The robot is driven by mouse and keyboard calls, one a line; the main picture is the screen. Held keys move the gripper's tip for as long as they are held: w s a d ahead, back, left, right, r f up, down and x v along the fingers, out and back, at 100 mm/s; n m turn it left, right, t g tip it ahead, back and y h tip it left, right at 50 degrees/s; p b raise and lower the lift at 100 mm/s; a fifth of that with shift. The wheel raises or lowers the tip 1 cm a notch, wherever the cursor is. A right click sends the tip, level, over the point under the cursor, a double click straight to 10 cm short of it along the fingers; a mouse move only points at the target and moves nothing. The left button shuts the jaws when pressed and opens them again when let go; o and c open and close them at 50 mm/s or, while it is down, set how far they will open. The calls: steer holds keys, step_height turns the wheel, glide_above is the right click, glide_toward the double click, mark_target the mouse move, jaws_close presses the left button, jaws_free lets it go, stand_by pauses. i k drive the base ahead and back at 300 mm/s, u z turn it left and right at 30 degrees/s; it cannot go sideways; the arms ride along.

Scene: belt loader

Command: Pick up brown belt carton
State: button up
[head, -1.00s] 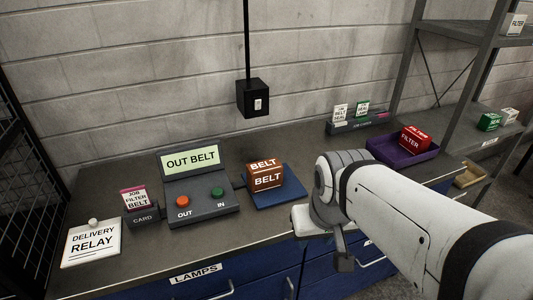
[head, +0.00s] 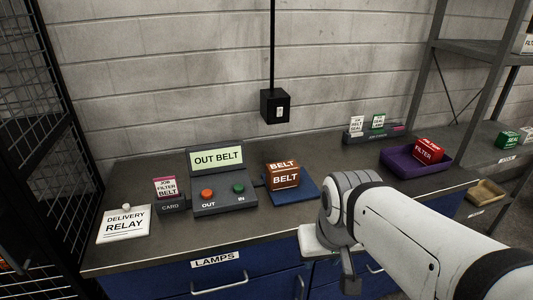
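The brown belt carton (head: 285,177), labelled BELT on its top and front, sits on a small blue mat (head: 297,193) on the dark counter, just right of the control box. My arm reaches in from the lower right. Its end, with my gripper (head: 315,241), is at the counter's front edge, in front and to the right of the carton and apart from it. The fingers do not show clearly, so I cannot see whether they are open or shut.
A control box (head: 222,198) reading OUT BELT, with red and green buttons, stands left of the carton. Further left are a card holder (head: 171,206) and a DELIVERY RELAY plate (head: 124,225). A purple tray (head: 404,166) holds a red FILTER carton (head: 428,150). A switch box (head: 275,106) hangs above.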

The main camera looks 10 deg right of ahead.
mark_target(285, 174)
steer(key=i, duration=0.85)
steer(key=z, duration=0.05)
